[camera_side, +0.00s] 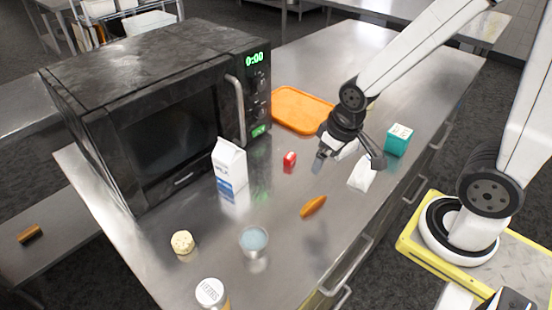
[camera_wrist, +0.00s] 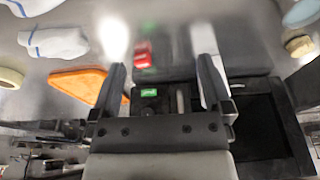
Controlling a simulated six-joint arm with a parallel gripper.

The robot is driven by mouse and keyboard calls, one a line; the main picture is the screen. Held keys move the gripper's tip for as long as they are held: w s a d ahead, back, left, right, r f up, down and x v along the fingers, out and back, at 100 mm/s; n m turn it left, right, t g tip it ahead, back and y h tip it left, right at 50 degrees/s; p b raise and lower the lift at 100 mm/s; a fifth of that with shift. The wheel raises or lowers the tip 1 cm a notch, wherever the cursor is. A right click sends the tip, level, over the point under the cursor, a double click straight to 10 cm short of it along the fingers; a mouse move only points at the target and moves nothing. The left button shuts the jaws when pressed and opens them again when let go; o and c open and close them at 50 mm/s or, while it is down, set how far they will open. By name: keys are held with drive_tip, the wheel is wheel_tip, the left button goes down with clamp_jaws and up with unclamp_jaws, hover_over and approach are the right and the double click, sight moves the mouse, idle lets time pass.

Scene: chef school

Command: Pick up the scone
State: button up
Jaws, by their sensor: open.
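The scone (camera_side: 183,242) looks like a small, round, pale cream lump on the steel counter, near its left front part, in front of the microwave. In the wrist view a tan round thing at the right edge (camera_wrist: 299,46) appears to be the same scone. My gripper (camera_side: 348,163) is open and empty above the right part of the counter, well apart from the scone. Its two spread fingers also show in the wrist view (camera_wrist: 162,78), with nothing between them at their level.
A black microwave (camera_side: 160,105) fills the back left. An orange tray (camera_side: 300,108) and teal box (camera_side: 398,140) are near my gripper.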

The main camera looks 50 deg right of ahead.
drive_tip(key=shift+r, duration=0.1)
drive_tip(key=shift+w+v, duration=0.55)
drive_tip(key=shift+v, duration=1.9)
drive_tip(key=w+a+m+y, duration=0.7)
drive_tip(key=a+m, duration=0.3)
drive_tip(key=a, duration=0.1)
drive_tip(key=w+a+m+y, duration=0.6)
drive_tip(key=w+a+m, duration=0.1)
drive_tip(key=a+m, duration=0.3)
approach(191, 232)
drive_tip(key=shift+w+a, duration=0.25)
drive_tip(key=shift+a, duration=0.25)
drive_tip(key=shift+w+a, duration=0.25)
drive_tip(key=shift+a, duration=0.3)
drive_tip(key=shift+f, duration=0.6)
drive_tip(key=shift+x, duration=1.3)
drive_tip(key=shift+s+x, duration=0.15)
drive_tip(key=shift+x, duration=1.15)
drive_tip(key=shift+s+x, duration=0.1)
drive_tip(key=shift+x, duration=1.2)
